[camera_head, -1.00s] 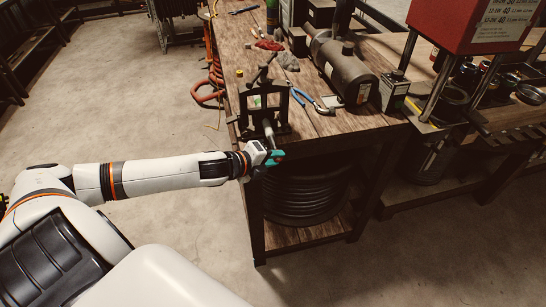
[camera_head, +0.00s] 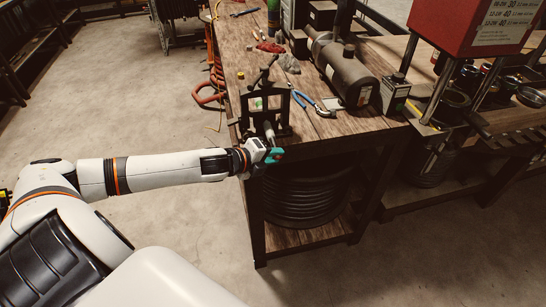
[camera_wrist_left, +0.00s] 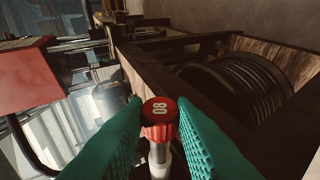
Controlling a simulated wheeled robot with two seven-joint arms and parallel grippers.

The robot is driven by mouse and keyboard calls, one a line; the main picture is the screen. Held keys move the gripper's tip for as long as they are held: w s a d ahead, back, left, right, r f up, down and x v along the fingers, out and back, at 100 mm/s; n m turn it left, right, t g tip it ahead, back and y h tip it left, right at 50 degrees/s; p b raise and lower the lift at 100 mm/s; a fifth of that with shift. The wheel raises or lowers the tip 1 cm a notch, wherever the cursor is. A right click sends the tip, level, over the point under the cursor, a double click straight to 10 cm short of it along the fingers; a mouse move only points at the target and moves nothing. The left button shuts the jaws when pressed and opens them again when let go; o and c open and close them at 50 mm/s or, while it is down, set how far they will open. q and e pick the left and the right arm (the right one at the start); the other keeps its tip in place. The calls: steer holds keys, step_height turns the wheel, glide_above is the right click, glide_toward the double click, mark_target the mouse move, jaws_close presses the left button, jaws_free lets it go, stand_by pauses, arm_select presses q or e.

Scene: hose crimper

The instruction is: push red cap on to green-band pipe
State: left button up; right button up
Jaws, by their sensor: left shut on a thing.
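My left gripper (camera_head: 274,156) is at the front left corner of the workbench, just below the pipe (camera_head: 269,131) that sticks out of the black vise (camera_head: 281,117). In the left wrist view, its teal fingers are shut on a red cap (camera_wrist_left: 159,112) with white digits on its end face. The light metal pipe (camera_wrist_left: 159,157) shows right behind the cap, in line with it. I cannot tell how far the cap sits over the pipe. No green band can be made out on the pipe itself. My right gripper is not in view.
A coiled black hose (camera_head: 304,195) lies on the shelf below. A red machine (camera_head: 470,25) stands at the right. The floor left of the bench is open.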

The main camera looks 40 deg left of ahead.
arm_select(q)
steer(key=shift+w+a, duration=0.15)
steer(key=shift+a, duration=0.1)
steer(key=shift+w+a+r, duration=0.1)
steer(key=shift+w+a, duration=0.1)
steer(key=shift+a, duration=0.05)
steer(key=o, duration=1)
steer(key=p+v, duration=0.3)
steer(key=v, duration=0.9)
steer(key=shift+d, duration=0.1)
